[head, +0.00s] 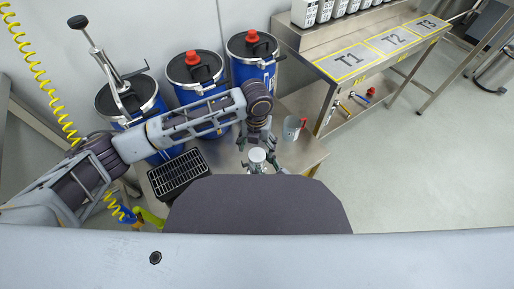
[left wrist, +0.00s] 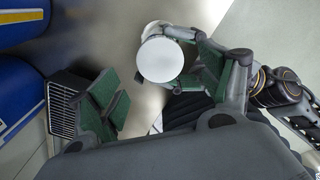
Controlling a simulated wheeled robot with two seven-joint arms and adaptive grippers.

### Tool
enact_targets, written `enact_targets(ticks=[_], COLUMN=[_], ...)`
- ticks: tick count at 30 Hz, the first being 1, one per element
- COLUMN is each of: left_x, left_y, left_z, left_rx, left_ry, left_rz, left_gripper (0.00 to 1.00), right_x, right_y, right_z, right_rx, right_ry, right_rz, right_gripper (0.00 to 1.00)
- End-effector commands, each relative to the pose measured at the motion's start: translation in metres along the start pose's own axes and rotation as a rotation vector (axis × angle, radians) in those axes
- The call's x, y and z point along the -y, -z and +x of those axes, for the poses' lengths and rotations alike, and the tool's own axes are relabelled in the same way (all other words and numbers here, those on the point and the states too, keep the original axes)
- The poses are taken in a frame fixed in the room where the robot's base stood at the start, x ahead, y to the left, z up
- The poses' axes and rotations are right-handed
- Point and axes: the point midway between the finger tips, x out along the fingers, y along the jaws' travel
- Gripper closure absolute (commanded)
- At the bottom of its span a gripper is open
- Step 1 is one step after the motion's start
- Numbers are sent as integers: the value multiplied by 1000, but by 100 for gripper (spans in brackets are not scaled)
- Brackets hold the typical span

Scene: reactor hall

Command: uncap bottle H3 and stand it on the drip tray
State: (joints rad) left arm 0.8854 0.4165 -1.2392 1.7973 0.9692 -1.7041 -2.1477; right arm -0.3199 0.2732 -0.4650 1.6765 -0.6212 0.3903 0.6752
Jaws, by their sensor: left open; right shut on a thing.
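A small bottle with a round white top (head: 257,155) stands upright in my right gripper (head: 264,168), which is shut on it above the steel bench. In the left wrist view the white top (left wrist: 160,59) faces the camera, and no label on the bottle can be read. My left gripper (head: 257,137) is just above and behind the bottle. Its green-padded fingers (left wrist: 160,72) are spread apart, one on each side of the white top, with nothing gripped. The black slatted drip tray (head: 152,183) lies on the bench to the left; its edge shows in the left wrist view (left wrist: 60,106).
Blue drums (head: 201,88) stand behind the bench (head: 306,158), two with red caps and one with a hand pump (head: 112,70). A grey item with red (head: 291,128) is right of my left gripper. A steel table marked T1, T2, T3 (head: 376,57) stands at back right.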

Motion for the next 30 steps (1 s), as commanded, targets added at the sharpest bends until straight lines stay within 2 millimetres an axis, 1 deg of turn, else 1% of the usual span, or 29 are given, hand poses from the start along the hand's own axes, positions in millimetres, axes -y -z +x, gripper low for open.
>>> enact_targets(ticks=[6, 7, 11, 22, 30], left_x=[0, 0, 1, 1, 0], left_y=[0, 0, 0, 0, 0], left_z=[0, 0, -2, -30, -35], left_rx=[0, 0, 0, -1, -2], left_ry=[0, 0, 1, 0, -3], left_rz=[0, 0, -2, -35, -41], left_gripper=[21, 24, 24, 24, 24], right_x=[0, 0, 0, 0, 0], right_y=[0, 0, 0, 0, 0], right_z=[0, 0, 0, 0, 0], right_rx=[0, 0, 0, 0, 0], right_ry=[0, 0, 0, 0, 0], right_rz=[0, 0, 0, 0, 0], right_gripper=[100, 100, 100, 100, 100])
